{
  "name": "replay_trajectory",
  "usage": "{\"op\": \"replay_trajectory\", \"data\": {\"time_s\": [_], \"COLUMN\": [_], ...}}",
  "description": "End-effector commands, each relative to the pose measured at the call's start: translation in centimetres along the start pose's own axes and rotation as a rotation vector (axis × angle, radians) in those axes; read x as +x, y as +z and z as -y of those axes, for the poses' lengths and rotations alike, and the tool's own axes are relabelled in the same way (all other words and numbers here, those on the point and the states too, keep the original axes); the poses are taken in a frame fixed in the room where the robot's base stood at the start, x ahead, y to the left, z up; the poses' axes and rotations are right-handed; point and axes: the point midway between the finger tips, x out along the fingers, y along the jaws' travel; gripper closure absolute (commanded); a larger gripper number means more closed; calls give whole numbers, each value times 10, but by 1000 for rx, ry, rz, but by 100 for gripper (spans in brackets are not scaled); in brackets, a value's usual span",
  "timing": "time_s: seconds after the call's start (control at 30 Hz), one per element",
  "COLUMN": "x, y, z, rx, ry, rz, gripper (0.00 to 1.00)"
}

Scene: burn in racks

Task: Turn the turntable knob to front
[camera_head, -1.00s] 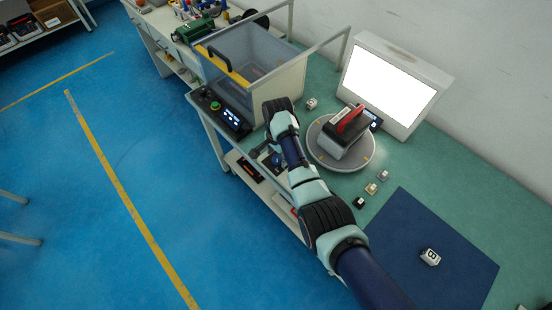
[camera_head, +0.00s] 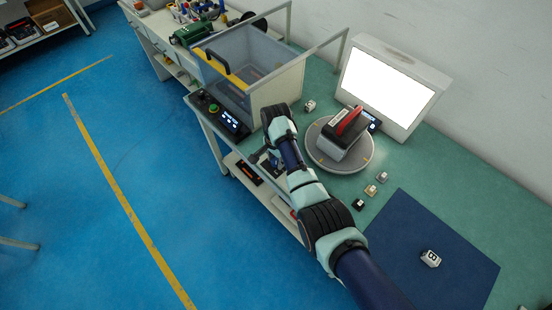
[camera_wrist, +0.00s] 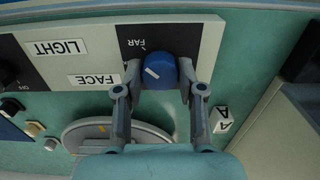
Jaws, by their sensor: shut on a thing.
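The blue turntable knob (camera_wrist: 155,72) is on a panel in the wrist view, with a white pointer line on its face. A black plate marked FAR lies just above it, and a FACE label (camera_wrist: 93,81) is to its left. My gripper (camera_wrist: 160,77) is shut on the knob, one finger on each side. In the head view my gripper (camera_head: 264,157) is at the bench's front edge, and the knob cannot be made out there. The round grey turntable (camera_head: 322,158) carries a dark box with a red handle (camera_head: 344,134); its disc also shows in the wrist view (camera_wrist: 82,139).
A LIGHT label (camera_wrist: 54,48) and a black knob (camera_wrist: 8,76) share the panel. A bright screen (camera_head: 388,88) stands behind the turntable. A clear-fronted bin (camera_head: 278,93) is to the left. Small cubes and a blue mat (camera_head: 420,235) lie to the right.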

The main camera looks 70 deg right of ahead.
Motion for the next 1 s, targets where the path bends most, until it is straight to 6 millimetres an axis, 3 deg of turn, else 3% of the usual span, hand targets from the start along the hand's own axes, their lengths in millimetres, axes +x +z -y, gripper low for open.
{"op": "replay_trajectory", "data": {"time_s": [0.37, 1.0], "x": [-3, -2], "y": [0, 0], "z": [0, 0], "rx": [-211, -816], "ry": [2, 1], "rz": [1, 1], "gripper": [96, 96]}}
